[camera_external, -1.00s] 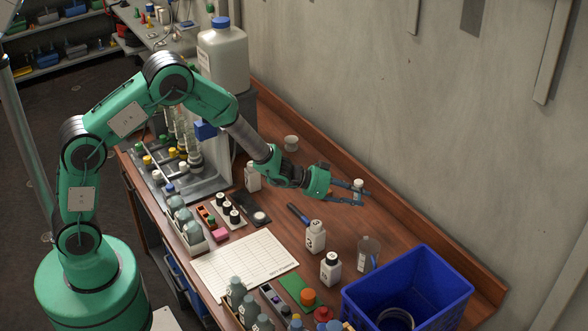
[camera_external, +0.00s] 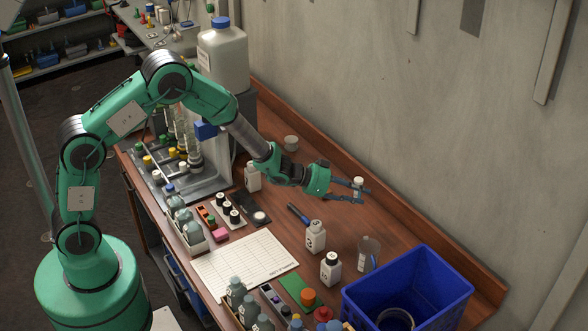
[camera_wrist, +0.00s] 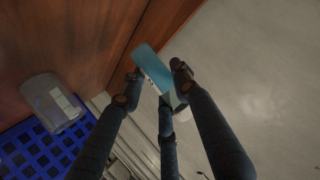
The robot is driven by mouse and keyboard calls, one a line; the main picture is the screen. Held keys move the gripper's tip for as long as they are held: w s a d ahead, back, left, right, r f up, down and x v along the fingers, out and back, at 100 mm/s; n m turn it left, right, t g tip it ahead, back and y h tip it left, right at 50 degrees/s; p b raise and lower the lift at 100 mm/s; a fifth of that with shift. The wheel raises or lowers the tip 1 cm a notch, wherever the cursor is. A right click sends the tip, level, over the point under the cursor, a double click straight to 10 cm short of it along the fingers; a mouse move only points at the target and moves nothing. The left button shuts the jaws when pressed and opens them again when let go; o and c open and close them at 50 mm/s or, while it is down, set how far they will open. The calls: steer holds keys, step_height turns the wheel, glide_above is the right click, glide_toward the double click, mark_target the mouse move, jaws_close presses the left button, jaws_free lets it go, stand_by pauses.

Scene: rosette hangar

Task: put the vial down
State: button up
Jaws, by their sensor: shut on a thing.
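The vial (camera_external: 358,183) is small and pale with a whitish top. My gripper (camera_external: 357,192) is shut on it and holds it near the back edge of the wooden bench, close to the wall. In the wrist view the vial (camera_wrist: 153,68) shows a teal face and a white side between the dark fingers of my gripper (camera_wrist: 152,86). The external view does not clearly show whether its base touches the bench top (camera_external: 270,195).
A small white cup (camera_external: 291,143) is at the back.

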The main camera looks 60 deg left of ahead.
steer(key=w+a+r+n+y, duration=0.1)
steer(key=w+a+n+y, duration=0.2)
steer(key=a, duration=0.6)
steer(key=a+r+n+t+y, duration=0.1)
steer(key=a+n+y, duration=0.25)
steer(key=a, duration=0.45)
steer(key=w+a+n+y, duration=0.2)
steer(key=a+n+y, duration=0.15)
steer(key=a, duration=0.55)
steer(key=s+a+f+n+g+y, duration=0.1)
steer(key=s+a+n+g+y, duration=0.1)
steer(key=a, duration=0.8)
steer(key=s+n+y, duration=0.1)
steer(key=s+y, duration=0.1)
steer(key=shift+s+f+y, duration=0.15)
steer(key=shift+f+y, duration=0.15)
steer(key=shift+f, duration=0.1)
steer(key=shift+f, duration=0.15)
steer(key=shift+d+f+b, duration=0.1)
steer(key=shift+f+b, duration=0.6)
steer(key=shift+f, duration=2.3)
steer(key=shift+f+b, duration=0.5)
steer(key=shift+f, duration=1.35)
steer(key=shift+f, duration=0.15)
